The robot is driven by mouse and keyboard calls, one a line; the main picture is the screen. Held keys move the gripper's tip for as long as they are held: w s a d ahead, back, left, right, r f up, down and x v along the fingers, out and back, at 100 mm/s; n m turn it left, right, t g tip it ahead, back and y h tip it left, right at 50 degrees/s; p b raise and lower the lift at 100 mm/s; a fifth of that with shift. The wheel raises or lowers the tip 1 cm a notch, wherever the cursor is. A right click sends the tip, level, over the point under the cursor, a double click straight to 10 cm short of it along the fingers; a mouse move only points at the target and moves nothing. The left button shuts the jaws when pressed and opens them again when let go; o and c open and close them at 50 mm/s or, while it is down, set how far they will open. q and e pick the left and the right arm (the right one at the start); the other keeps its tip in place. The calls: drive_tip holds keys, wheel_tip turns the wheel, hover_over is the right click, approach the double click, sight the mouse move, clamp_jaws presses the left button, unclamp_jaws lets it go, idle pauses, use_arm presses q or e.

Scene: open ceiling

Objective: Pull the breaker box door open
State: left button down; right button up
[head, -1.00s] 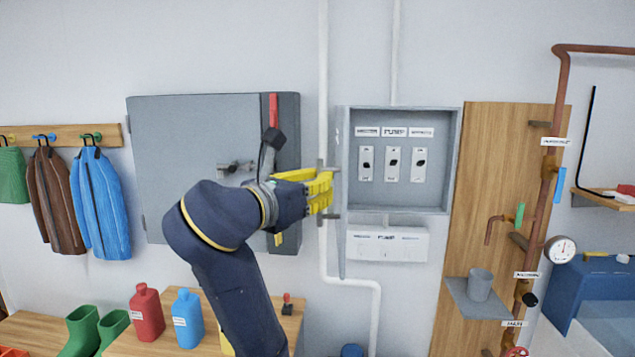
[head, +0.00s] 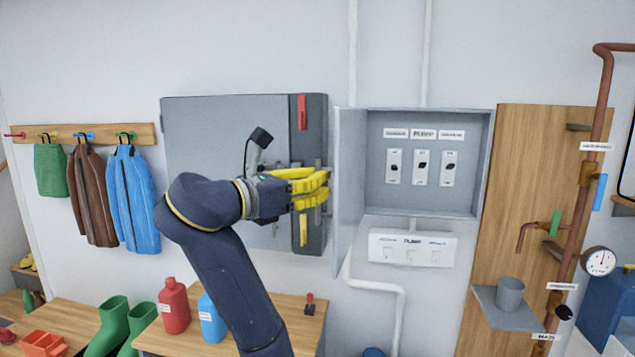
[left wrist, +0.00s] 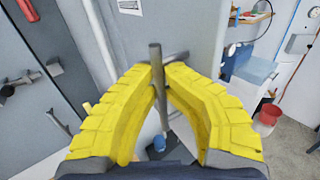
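The breaker box (head: 480,160) is on the wall right of centre in the head view. Its grey door (head: 347,190) stands swung out at the box's left side, with its inner face showing at a steep angle. My left gripper (head: 326,187) is at the outer side of this door, with its yellow fingers around the bar handle (head: 318,165). In the left wrist view the handle (left wrist: 156,65) stands between the yellow fingertips (left wrist: 160,78), which are closed in on it from both sides. The door's outer face (left wrist: 190,30) lies behind it. My right gripper is not visible.
A closed grey cabinet (head: 220,130) with a red handle (head: 302,112) is on the wall behind my left arm. A white panel (head: 412,247) sits below the breaker box. A wooden board (head: 520,250) with copper pipes (head: 585,160) is at the right. Bottles (head: 174,305) stand on a bench below.

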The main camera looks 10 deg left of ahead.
use_arm(q)
drive_tip(key=c, duration=1.5)
unclamp_jaws()
drive_tip(key=shift+w+r, duration=0.15)
drive_tip(key=shift+r, duration=0.05)
drive_tip(key=shift+a, duration=0.1)
drive_tip(key=v, duration=1.2)
drive_tip(key=shift+f, duration=0.2)
